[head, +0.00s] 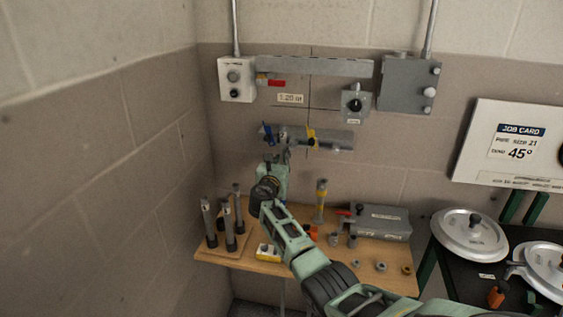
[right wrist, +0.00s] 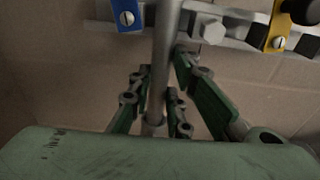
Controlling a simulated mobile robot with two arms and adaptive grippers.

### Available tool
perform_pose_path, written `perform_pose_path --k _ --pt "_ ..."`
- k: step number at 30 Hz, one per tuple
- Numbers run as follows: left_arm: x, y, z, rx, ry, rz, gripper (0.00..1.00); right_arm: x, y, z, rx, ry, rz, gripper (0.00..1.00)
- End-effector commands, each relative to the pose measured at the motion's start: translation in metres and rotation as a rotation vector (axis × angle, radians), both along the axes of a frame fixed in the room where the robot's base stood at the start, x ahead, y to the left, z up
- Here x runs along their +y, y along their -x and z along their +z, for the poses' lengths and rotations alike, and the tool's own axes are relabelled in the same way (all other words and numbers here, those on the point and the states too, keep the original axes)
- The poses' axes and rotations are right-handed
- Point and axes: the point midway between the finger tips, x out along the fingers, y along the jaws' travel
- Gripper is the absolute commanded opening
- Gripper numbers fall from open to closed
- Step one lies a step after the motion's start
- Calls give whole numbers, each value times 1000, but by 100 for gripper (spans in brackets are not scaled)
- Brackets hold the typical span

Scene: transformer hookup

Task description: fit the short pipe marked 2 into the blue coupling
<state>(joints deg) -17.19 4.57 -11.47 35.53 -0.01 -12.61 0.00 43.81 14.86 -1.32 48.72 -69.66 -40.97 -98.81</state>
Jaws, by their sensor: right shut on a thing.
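My right gripper (head: 284,156) is raised in front of the wall rail (head: 335,139). In the right wrist view its fingers (right wrist: 160,98) are shut around an upright grey pipe (right wrist: 166,48). No mark 2 is readable on the pipe. A blue part with a screw (right wrist: 127,16) is on the rail left of the pipe; it also shows in the head view (head: 267,133). I cannot tell whether it is the coupling itself. A yellow part (right wrist: 280,24) is to the right. The pipe's upper end is out of the wrist view. My left gripper is not in view.
Several dark pipes (head: 228,228) stand on a wooden board at the bench's left. A switch box (head: 355,103) hangs above the rail.

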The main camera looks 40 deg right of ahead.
Motion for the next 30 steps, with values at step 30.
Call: perform_pose_path --k 30 --pt "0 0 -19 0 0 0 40 0 0 -23 -1 1 0 0"
